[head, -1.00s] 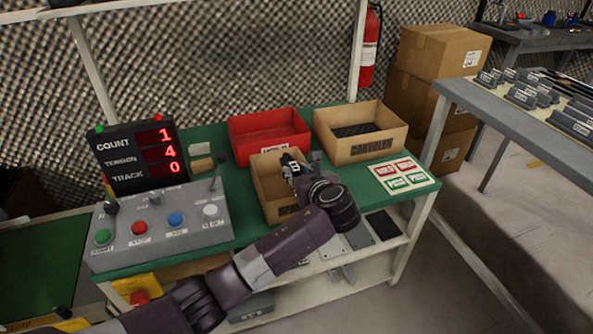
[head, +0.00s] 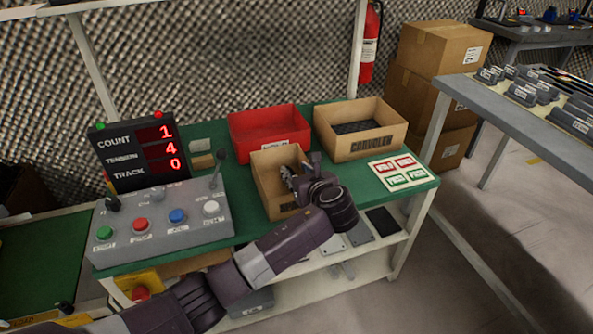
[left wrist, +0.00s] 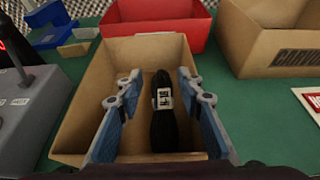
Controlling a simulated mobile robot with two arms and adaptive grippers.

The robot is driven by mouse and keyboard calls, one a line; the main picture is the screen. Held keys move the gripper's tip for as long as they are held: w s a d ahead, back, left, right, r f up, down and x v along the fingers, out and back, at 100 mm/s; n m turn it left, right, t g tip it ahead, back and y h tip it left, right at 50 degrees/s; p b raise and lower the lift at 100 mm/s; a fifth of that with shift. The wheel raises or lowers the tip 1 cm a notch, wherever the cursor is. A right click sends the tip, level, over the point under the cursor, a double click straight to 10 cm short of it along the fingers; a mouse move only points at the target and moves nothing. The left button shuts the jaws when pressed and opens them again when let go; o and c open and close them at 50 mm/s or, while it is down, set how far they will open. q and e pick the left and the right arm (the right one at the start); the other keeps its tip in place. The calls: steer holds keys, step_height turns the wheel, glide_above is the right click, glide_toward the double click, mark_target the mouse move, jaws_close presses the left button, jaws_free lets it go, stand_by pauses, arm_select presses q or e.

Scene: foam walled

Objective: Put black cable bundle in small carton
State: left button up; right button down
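The black cable bundle (left wrist: 163,124), with a pale label around its middle, is inside the small carton (left wrist: 73,128) in the left wrist view. The open-topped brown carton (head: 267,188) also shows in the head view, on the green bench top. My left gripper (head: 291,172) is over the carton in the head view. In the left wrist view its blue-padded fingers (left wrist: 160,88) are spread, one on each side of the bundle, with gaps between. The bundle is hidden in the head view. My right gripper is in neither view.
A red bin (head: 268,124) stands behind the carton. A larger carton (head: 388,149) with dark contents stands to the right. A grey control box (head: 160,230) is at the left. A label card (head: 398,173) lies on the bench's right end.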

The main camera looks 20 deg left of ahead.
arm_select(q)
steer(key=shift+r, duration=0.15)
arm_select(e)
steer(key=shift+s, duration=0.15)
